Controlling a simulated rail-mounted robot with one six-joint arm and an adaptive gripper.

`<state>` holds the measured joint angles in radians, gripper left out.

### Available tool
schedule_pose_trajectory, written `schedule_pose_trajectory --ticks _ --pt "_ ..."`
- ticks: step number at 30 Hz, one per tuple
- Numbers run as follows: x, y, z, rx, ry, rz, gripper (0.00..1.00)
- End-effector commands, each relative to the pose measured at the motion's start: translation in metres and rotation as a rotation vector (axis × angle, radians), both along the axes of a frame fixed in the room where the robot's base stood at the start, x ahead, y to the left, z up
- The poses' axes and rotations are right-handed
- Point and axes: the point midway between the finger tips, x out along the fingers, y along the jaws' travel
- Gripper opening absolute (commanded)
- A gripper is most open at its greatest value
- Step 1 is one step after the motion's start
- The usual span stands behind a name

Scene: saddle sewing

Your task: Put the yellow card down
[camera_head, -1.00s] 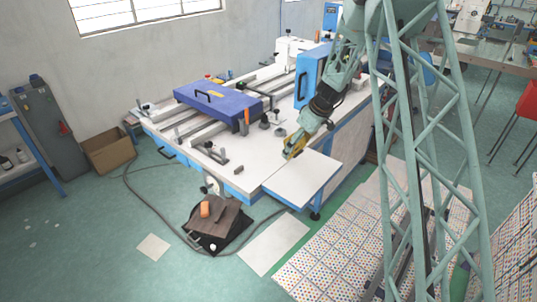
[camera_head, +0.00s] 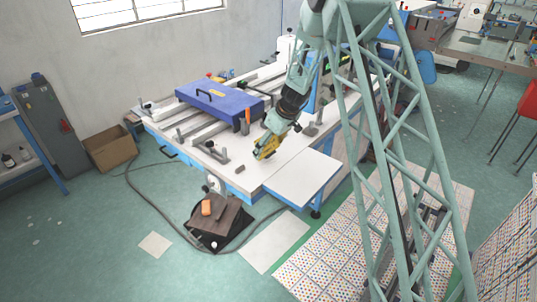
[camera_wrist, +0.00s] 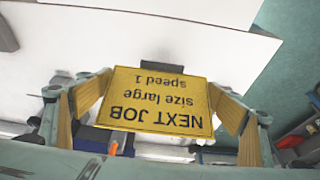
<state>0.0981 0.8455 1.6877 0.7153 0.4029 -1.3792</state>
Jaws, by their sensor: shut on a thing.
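The yellow card (camera_wrist: 158,101) fills the middle of the wrist view, upside down, with the words "NEXT JOB size large speed 1". My gripper (camera_wrist: 160,110) has its fingers on both side edges of the card and is shut on it. In the head view my gripper (camera_head: 264,152) is low over the white worktop of the blue and white machine (camera_head: 222,168). The card is too small there to tell clearly from the yellow fingers. I cannot tell whether the card touches the worktop.
A blue flat case (camera_head: 215,97) with an orange-handled tool beside it lies left of my gripper. Small clamps (camera_head: 214,152) stand near the front edge. A white side panel (camera_head: 303,178) extends to the right and looks bare.

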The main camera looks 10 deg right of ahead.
Motion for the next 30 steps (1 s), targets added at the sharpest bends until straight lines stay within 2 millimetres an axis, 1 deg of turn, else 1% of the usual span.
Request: schedule_pose_trajectory --ticks 9,14,21,30 --pt "0.0 0.0 -0.001 0.0 0.0 0.001 0.74" --pt "0.0 0.0 -0.011 0.001 0.001 0.0 0.74" --pt "0.0 0.0 -0.032 0.0 0.0 0.001 0.74" --pt "0.0 0.0 -0.035 0.0 0.0 0.001 0.74"
